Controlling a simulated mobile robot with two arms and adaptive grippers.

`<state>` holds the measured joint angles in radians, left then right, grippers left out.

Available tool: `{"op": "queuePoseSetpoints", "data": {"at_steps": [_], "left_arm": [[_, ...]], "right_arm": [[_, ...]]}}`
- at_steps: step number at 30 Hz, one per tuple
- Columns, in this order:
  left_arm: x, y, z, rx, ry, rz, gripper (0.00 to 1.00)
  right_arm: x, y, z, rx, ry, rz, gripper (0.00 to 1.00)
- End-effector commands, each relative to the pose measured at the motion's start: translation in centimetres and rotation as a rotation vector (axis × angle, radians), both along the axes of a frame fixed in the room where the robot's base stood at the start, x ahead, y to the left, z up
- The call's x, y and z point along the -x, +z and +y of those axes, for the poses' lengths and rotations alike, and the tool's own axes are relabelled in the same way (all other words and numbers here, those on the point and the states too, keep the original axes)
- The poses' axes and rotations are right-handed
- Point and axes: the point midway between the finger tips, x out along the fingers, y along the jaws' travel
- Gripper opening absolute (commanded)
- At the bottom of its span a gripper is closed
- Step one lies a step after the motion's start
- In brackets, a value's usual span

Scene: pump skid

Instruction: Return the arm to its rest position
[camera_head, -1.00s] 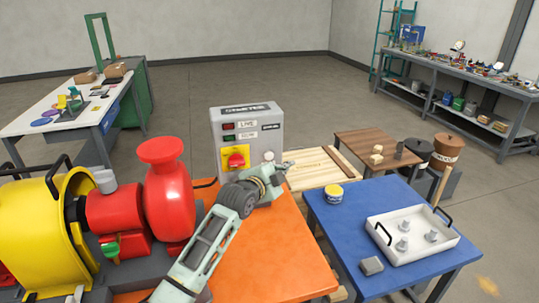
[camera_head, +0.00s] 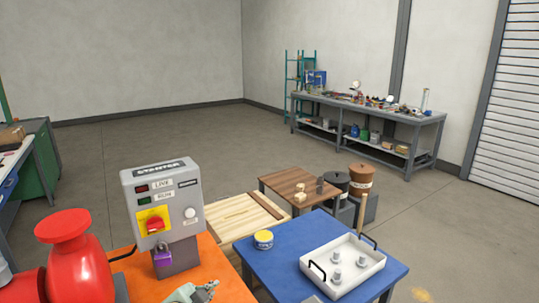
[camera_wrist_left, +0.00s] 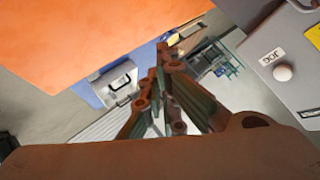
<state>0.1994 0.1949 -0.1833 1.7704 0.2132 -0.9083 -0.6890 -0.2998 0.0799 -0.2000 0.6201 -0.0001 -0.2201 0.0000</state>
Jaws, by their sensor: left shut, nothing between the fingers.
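My left gripper (camera_head: 205,291) shows at the bottom of the head view, low over the orange table top (camera_head: 228,284), just in front of the starter box. Its fingers are shut and empty, and they fill the middle of the left wrist view (camera_wrist_left: 165,75). The grey starter box (camera_head: 160,200) stands on the orange table with a red switch on a yellow plate (camera_head: 154,222). A purple padlock (camera_head: 163,254) hangs below that switch. My right gripper is not in view.
A red pump (camera_head: 72,260) is at lower left. A blue table (camera_head: 285,262) on the right holds a white tray (camera_head: 345,276) and a yellow tin (camera_head: 263,239). A wooden pallet (camera_head: 232,221) lies behind. Open floor (camera_head: 190,140) extends beyond.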

Motion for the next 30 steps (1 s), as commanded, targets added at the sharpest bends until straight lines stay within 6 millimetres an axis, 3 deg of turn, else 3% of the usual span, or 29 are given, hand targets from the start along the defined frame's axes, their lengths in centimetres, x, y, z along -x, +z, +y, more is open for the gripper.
{"op": "queuePoseSetpoints", "data": {"at_steps": [1, 3, 6, 12, 18, 26, 30], "left_arm": [[3.6, -2.2, -0.3, 0.038, 0.031, 0.079, 0.0], [8.4, -4.6, -0.4, 0.091, 0.091, 0.188, 0.0], [15.0, -7.0, -0.1, 0.152, 0.19, 0.328, 0.0], [24.0, -8.7, 0.7, 0.223, 0.349, 0.506, 0.0], [30.2, -8.9, 1.5, 0.259, 0.477, 0.621, 0.0], [37.1, -8.2, 2.5, 0.289, 0.632, 0.74, 0.0], [36.2, -11.4, 2.4, 0.284, 0.631, 0.75, 0.0]], "right_arm": [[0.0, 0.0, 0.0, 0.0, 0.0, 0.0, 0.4], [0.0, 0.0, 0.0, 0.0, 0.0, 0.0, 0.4], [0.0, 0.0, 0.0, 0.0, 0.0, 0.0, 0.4], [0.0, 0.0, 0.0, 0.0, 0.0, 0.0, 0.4], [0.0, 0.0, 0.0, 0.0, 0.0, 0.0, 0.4], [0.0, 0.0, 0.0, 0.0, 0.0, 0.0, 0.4], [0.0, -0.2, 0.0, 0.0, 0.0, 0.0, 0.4]]}}
